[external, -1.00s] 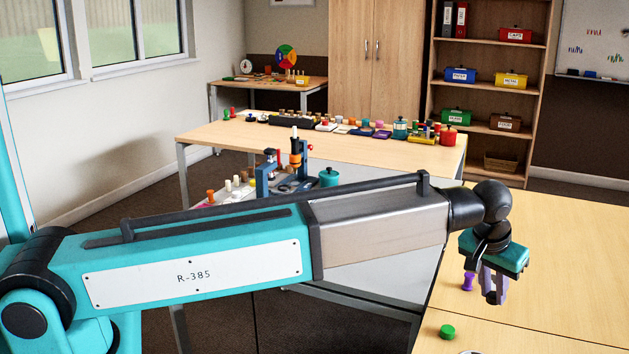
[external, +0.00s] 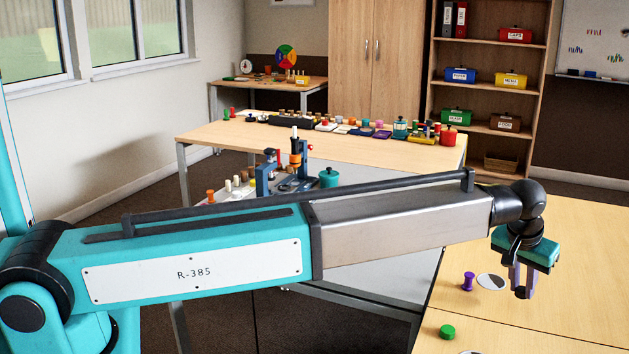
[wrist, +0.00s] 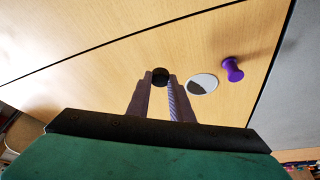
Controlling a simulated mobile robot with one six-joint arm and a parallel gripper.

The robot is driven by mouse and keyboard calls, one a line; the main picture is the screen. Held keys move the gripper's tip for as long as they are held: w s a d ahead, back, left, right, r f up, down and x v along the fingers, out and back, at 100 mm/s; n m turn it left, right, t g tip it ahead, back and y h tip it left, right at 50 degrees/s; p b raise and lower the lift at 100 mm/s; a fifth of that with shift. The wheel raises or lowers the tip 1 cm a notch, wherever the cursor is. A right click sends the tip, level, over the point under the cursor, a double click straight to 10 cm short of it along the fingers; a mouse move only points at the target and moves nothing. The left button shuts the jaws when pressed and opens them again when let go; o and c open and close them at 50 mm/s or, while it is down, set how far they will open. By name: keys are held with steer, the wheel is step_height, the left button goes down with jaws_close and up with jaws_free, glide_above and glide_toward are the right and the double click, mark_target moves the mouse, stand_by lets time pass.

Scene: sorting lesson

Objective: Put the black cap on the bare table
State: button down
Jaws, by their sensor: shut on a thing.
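The black cap (wrist: 160,76) shows in the wrist view between the tips of my gripper (wrist: 162,86). My gripper is shut on it. In the external view my gripper (external: 522,292) points down over the bare wood of the near table (external: 575,270), to the right of a round white disc.
The white disc (external: 491,282), with a dark patch, lies beside a purple peg (external: 468,281). A green cap (external: 448,331) lies nearer the front. The wood right of my gripper is clear. The far table (external: 230,135) holds many small objects.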

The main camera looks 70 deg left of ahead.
mark_target(519, 294)
steer(key=shift+f, duration=0.1)
steer(key=shift+f+p, duration=0.35)
steer(key=shift+f, duration=1.3)
steer(key=shift+f, duration=0.15)
steer(key=c, duration=1.6)
jaws_free()
steer(key=b+v, duration=0.1)
steer(key=v, duration=1.1)
steer(key=shift+s, duration=0.1)
